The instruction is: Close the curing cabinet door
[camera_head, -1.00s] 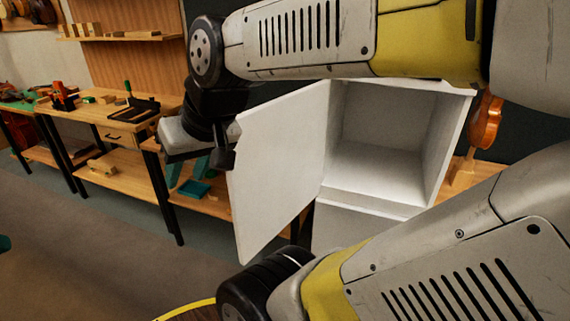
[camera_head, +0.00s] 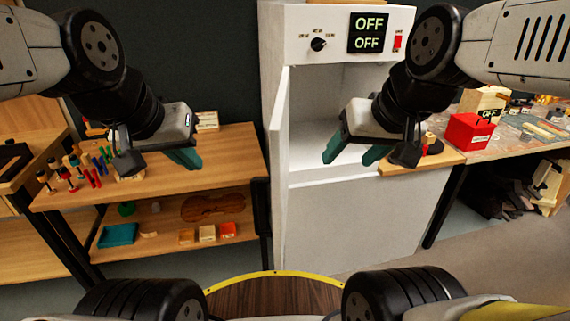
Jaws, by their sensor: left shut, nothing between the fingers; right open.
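The white curing cabinet (camera_head: 350,222) stands right of centre, with OFF displays on its upper panel. Its door (camera_head: 279,170) stands open on the left side and shows nearly edge-on, swung out towards me. The white inside (camera_head: 310,110) of the cabinet is visible and looks empty where I can see it. My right gripper (camera_head: 352,153) is open in front of the cabinet opening, right of the door, and hides part of the inside. My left gripper (camera_head: 184,157) is shut and empty, left of the door and apart from it.
A wooden bench (camera_head: 225,160) with coloured-handled tools stands left; its lower shelf holds a violin body (camera_head: 213,207) and small blocks. A red box (camera_head: 469,133) stands on the bench at right. A round wooden top (camera_head: 275,297) with yellow rim is in front of me.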

